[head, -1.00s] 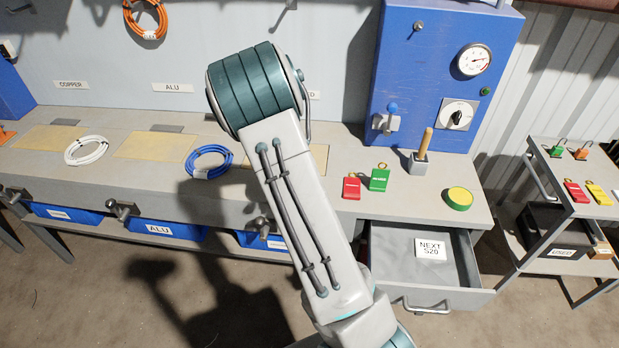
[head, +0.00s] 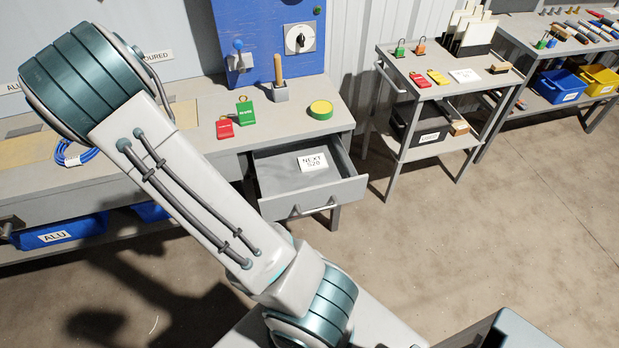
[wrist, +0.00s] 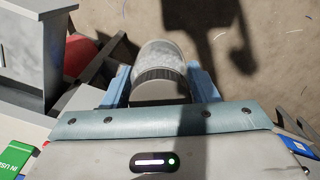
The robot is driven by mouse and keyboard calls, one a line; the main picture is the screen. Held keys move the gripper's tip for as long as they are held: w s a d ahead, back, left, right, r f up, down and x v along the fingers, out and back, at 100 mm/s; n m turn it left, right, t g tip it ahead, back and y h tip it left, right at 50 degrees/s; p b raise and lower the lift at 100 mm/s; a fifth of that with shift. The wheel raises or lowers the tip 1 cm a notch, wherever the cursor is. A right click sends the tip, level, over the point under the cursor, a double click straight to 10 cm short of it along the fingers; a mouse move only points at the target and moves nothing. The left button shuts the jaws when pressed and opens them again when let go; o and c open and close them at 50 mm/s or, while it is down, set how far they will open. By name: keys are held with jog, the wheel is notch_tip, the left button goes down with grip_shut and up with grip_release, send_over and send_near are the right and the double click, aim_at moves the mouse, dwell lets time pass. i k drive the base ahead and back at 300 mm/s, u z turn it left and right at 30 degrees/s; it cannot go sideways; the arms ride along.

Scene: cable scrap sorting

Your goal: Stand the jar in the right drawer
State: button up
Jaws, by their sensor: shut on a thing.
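The jar (wrist: 160,62) is a pale grey, cloudy cylinder with a dark ribbed band and cap at the end nearer the camera. In the wrist view my gripper (wrist: 161,84) is shut on it, with a blue finger on each side. Bare floor shows beyond the jar. The right drawer (head: 345,192) is pulled open under the bench in the head view. A white card reading NEXT (head: 312,162) lies inside it, and the rest of its visible floor is clear. My gripper and the jar do not show in the head view.
On the bench (head: 195,140) above the drawer are a red tag (head: 224,128), a green tag (head: 246,114), a wooden-handled tool (head: 279,78) and a round yellow-green object (head: 320,109). A grey trolley (head: 437,90) stands to the right. Open floor lies in front.

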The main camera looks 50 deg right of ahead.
aim_at(277, 192)
jog(key=z, duration=4.1)
jog(key=k, duration=1.6)
jog(key=u, duration=1.35)
jog(key=i, duration=1)
